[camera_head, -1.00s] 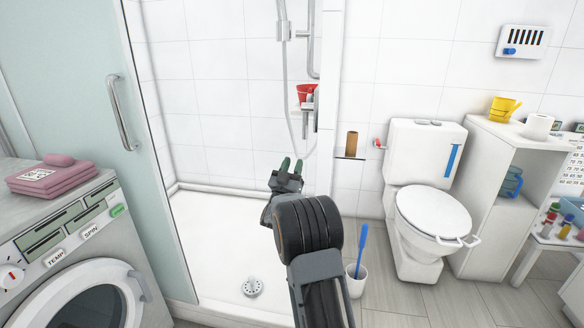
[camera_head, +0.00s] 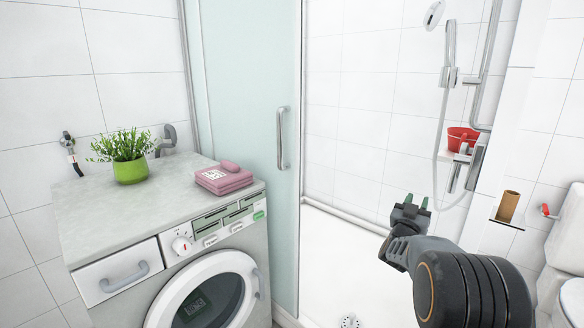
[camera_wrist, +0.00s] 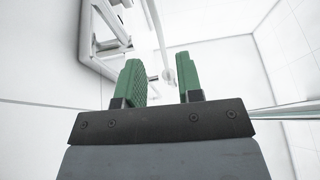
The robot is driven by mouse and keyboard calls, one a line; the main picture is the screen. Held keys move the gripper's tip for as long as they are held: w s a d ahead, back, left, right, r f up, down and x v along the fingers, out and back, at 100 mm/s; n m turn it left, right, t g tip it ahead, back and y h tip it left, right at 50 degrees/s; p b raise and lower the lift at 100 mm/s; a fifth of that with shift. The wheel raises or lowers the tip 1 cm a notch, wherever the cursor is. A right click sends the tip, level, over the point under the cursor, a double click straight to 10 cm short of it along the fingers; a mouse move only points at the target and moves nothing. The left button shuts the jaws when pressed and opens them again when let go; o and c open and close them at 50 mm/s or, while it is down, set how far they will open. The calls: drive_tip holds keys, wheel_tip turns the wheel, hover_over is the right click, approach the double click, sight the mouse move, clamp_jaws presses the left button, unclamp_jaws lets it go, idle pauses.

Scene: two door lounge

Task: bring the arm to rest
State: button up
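My gripper (camera_head: 417,200) is at the right of the head view, reaching toward the open shower. Its two green-padded fingers stand apart with nothing between them. The wrist view shows the same gripper (camera_wrist: 163,85) with an empty gap between the green fingers. My arm is raised and extended, and its dark links fill the lower right of the head view.
The shower's glass door (camera_head: 245,120) with a metal handle stands left of my gripper. A washing machine (camera_head: 130,235) bears pink towels (camera_head: 223,180) and a potted plant (camera_head: 130,170). A red cup (camera_head: 462,138) sits on the shower shelf. The toilet (camera_head: 566,240) is at the right edge.

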drive_tip(key=s+a+r+n+g+y+p, duration=0.2)
drive_tip(key=s+a+r+n+y+p, duration=0.1)
drive_tip(key=a+r+y+p, duration=0.35)
drive_tip(key=s+a+r+n+g+y+p, duration=0.1)
drive_tip(key=s+a+r+n+y+p, duration=0.2)
drive_tip(key=a+r+y+p, duration=0.4)
drive_tip(key=s+a+g+p, duration=0.3)
drive_tip(key=s, duration=0.5)
drive_tip(key=s+a+n+g+p, duration=0.1)
drive_tip(key=s+a+g+p, duration=0.2)
drive_tip(key=s, duration=0.5)
drive_tip(key=s+a+g+y+p, duration=0.1)
drive_tip(key=s+g+p, duration=0.3)
drive_tip(key=s, duration=0.5)
drive_tip(key=shift+a+r+n+g+p, duration=0.25)
drive_tip(key=shift+a+n+g+p, duration=0.25)
drive_tip(key=shift+a, duration=0.4)
drive_tip(key=shift+o, duration=0.8)
